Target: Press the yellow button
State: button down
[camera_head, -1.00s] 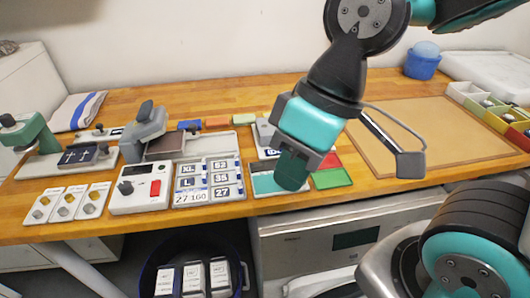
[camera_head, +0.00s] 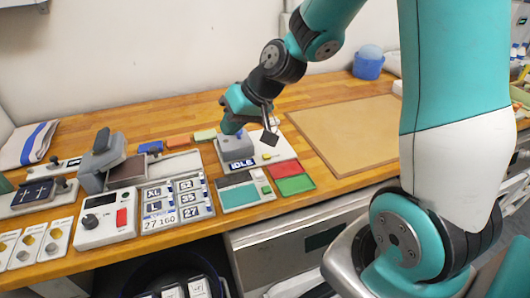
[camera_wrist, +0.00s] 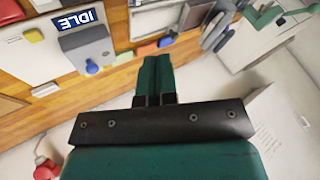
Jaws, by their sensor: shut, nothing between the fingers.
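The device with the blue "IDLE" display (camera_head: 241,164) stands on the bench in the head view; its display also shows upside down in the wrist view (camera_wrist: 77,19). The small yellow button (camera_head: 267,156) is on the device's pale base plate, right of the display. It also shows as a yellow spot at the left of the wrist view (camera_wrist: 33,35). My gripper (camera_head: 231,124) is shut and empty, above and behind the device's grey block. In the wrist view its fingers (camera_wrist: 156,62) point past the device, apart from the button.
A panel with a green key (camera_head: 240,196) and red and green trays (camera_head: 290,168) lie in front of the device. A red-button box (camera_head: 105,219) and labelled plates (camera_head: 178,203) lie left. A brown board (camera_head: 350,130) lies right. Small coloured blocks (camera_head: 178,140) lie behind.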

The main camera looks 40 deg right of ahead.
aim_at(268, 155)
jog(key=w+d+f+m+t+h, duration=0.1)
jog(key=w+d+f+m, duration=0.1)
jog(key=d, duration=0.5)
jog(key=w+d+f+m+t+h+p, duration=0.1)
jog(key=w+d+f+m+t, duration=0.1)
jog(key=d, duration=0.6)
notch_tip(268, 155, down, 4)
jog(key=shift+w+r+m+t, duration=0.3)
jog(key=shift+w+m, duration=0.4)
jog(key=shift+w, duration=0.45)
jog(key=shift+f, duration=0.2)
notch_tip(268, 155, down, 8)
jog(key=b, duration=0.6)
jog(key=shift+f+b, duration=0.25)
jog(key=shift+b, duration=0.1)
jog(key=shift+f+b, duration=0.4)
jog(key=shift+f+b, duration=0.45)
jog(key=shift+f, duration=0.05)
jog(key=shift+r, duration=0.1)
jog(key=shift+r+p, duration=0.6)
jog(key=shift+r, duration=0.2)
